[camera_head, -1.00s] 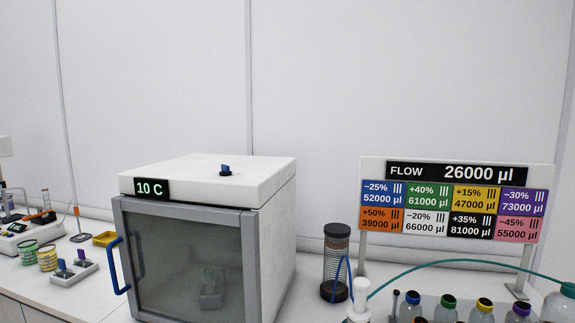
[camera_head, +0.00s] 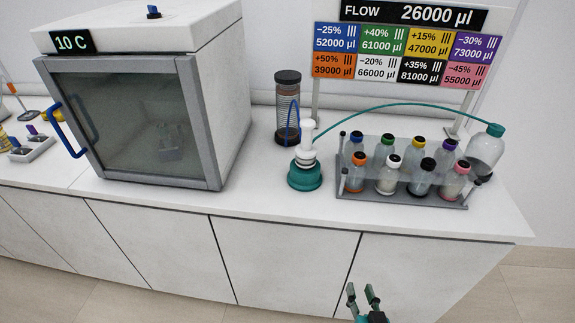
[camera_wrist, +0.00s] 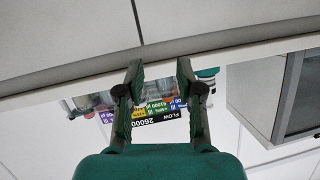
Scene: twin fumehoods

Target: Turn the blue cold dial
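A small blue dial (camera_head: 153,11) sits on the white top of a box-shaped cooler (camera_head: 150,100), near the top edge of the head view. The cooler has a glass door, a blue handle (camera_head: 68,132) and a display reading 10 C (camera_head: 72,42). My gripper (camera_head: 362,292) is low in front of the bench, to the right of the cooler and well apart from the dial. Its two fingers stand apart with nothing between them, also in the wrist view (camera_wrist: 160,75). The wrist view looks upside down; the dial is not seen there.
A rack (camera_head: 400,200) of several capped bottles, a teal-based dispenser (camera_head: 305,170) and a dark cylinder (camera_head: 288,105) stand right of the cooler. A flow sign (camera_head: 408,14) stands behind the rack. The bench front strip (camera_head: 270,205) is clear.

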